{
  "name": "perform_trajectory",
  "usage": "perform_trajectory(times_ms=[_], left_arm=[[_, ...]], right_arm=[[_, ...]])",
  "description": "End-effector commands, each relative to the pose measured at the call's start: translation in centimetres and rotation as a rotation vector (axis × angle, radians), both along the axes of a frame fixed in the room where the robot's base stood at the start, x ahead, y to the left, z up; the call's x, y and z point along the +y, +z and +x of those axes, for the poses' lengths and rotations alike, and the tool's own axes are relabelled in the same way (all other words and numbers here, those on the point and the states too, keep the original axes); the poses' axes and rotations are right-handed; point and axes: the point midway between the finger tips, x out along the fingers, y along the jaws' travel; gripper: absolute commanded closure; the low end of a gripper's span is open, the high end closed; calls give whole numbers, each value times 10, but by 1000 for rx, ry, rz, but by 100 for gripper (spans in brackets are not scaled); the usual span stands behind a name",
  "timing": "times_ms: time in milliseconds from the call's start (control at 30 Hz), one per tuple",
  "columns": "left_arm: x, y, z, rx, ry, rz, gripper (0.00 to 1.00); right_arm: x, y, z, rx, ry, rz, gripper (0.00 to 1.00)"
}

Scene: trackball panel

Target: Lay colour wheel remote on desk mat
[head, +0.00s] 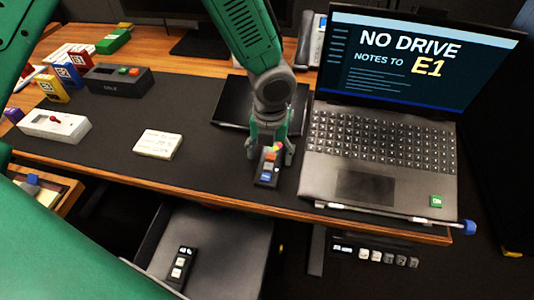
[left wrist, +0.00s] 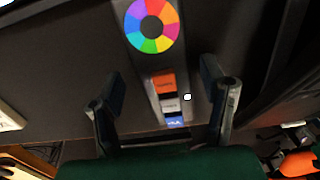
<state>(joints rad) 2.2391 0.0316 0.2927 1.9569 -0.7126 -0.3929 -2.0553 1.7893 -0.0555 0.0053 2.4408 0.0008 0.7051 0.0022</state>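The colour wheel remote (head: 266,172) is a slim dark bar lying on the dark desk mat (head: 205,170), near its front edge and just left of the laptop. In the left wrist view its rainbow colour wheel (left wrist: 152,26) and orange, white and blue buttons show clearly. My left gripper (head: 269,158) points down over the remote. In the left wrist view the fingers of my left gripper (left wrist: 161,105) are spread on either side of the remote, with gaps to it. The gripper partly hides the wheel end in the head view. My right gripper is not in view.
An open laptop (head: 365,190) stands close on the right. A cream note pad (head: 158,144) lies on the mat to the left, with a white switch box (head: 55,126) beyond it. Another remote (head: 181,265) lies in the open drawer (head: 222,250) below. The mat between pad and gripper is clear.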

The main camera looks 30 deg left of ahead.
Motion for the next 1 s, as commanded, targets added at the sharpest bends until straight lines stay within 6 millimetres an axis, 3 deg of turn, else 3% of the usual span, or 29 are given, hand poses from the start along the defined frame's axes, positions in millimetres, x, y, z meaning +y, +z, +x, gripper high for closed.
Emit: perform_trajectory(times_ms=[300,500,700,1000], left_arm=[[4,67,1,-4,1,-9,35],[6,100,1,-1,1,-10,35],[3,114,0,1,1,-3,35],[3,114,0,1,0,-3,35]], right_arm=[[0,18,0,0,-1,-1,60],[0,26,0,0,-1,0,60],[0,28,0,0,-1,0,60],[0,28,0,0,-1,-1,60]])
